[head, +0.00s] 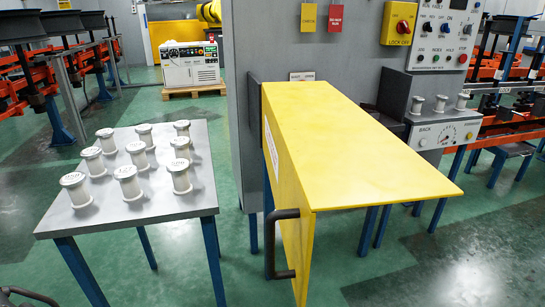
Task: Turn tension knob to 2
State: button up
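A pale panel labelled "BACK" (443,134) is at the right, beyond the yellow cover. On it is a small round dial with a printed scale (450,132), which may be the tension knob. It is too small to read its setting or the wording around it.
A large yellow cover or door (345,150) with a black handle (285,243) juts out before the grey cabinet. A grey table (95,215) at the left holds several labelled white spools. More spools (440,104) stand above the dial panel. Green floor is open between table and cover.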

aim_at(367, 107)
jog(key=l+z, duration=0.1)
jog(key=z, duration=0.4)
jog(key=i+z, duration=0.1)
jog(key=z, duration=0.35)
jog(key=l+z, duration=0.1)
jog(key=z, duration=0.4)
jog(key=i+z, duration=0.1)
jog(key=z, duration=0.4)
jog(key=i, duration=1.4)
jog(key=i+l+u, duration=0.1)
jog(key=i+u, duration=0.3)
jog(key=i+l+u, duration=0.2)
jog(key=i+u, duration=0.3)
jog(key=u, duration=1.4)
jog(key=i+u, duration=0.15)
jog(key=i, duration=0.3)
